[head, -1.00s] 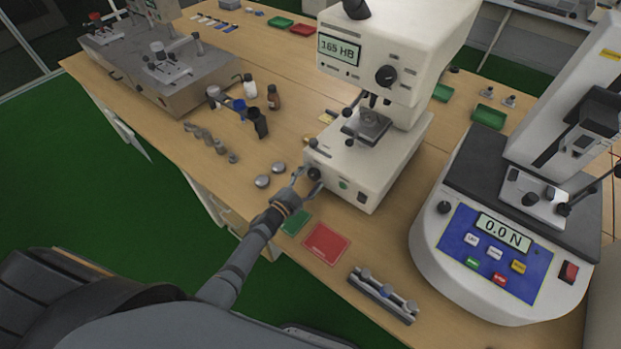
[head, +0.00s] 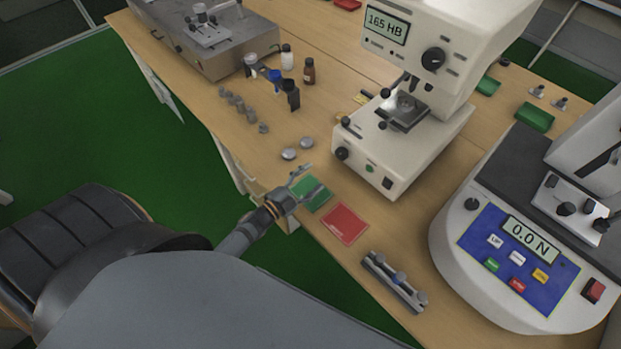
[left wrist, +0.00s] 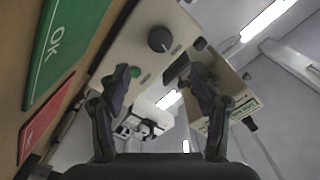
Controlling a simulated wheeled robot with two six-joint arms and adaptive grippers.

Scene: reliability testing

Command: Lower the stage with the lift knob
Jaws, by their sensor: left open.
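The white hardness tester (head: 420,150) stands on the wooden bench with its display reading 165 HB. A black round knob (head: 341,154), which looks like the lift knob, sits at the left of its base front; it also shows in the left wrist view (left wrist: 160,39). The dark stage (head: 404,114) is under the tester's head, with a small sample on it. My left gripper (head: 308,182) is open and empty, in front of and apart from the knob, over the green mat's area. In the left wrist view its two fingers (left wrist: 158,88) are spread wide. My right gripper is out of view.
A green OK mat (head: 312,194) and a red mat (head: 344,224) lie near the bench edge. Two metal discs (head: 298,149) lie left of the knob. A metal rack (head: 394,281) is at the front, and a force tester (head: 520,255) stands at right.

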